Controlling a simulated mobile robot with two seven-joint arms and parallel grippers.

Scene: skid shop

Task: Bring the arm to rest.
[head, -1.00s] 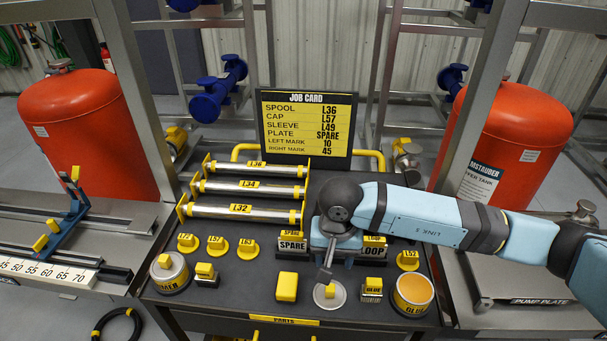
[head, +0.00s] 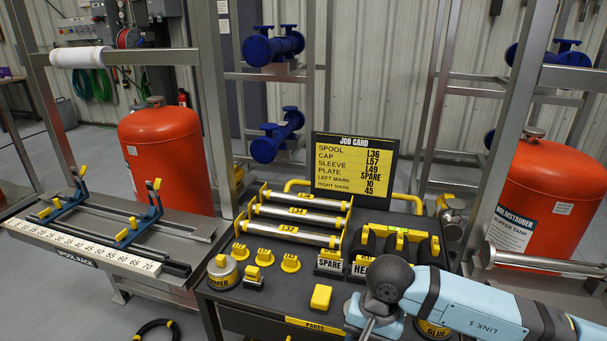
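My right arm (head: 465,302) comes in from the lower right, with light blue links and a dark grey wrist joint. My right gripper (head: 371,322) is at the bottom edge, over the front right of the black parts table (head: 262,318). Its fingertips are not clearly visible, so I cannot tell whether it is open or shut or whether it holds anything. A yellow block (head: 321,297) lies to the left of it. The wrist hides part of the table's right side. My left gripper is not in view.
The job card (head: 354,175) stands at the table's back. A spool rack (head: 95,248) is at left. Red tanks (head: 165,155) stand behind. A black hose (head: 155,330) lies on the floor.

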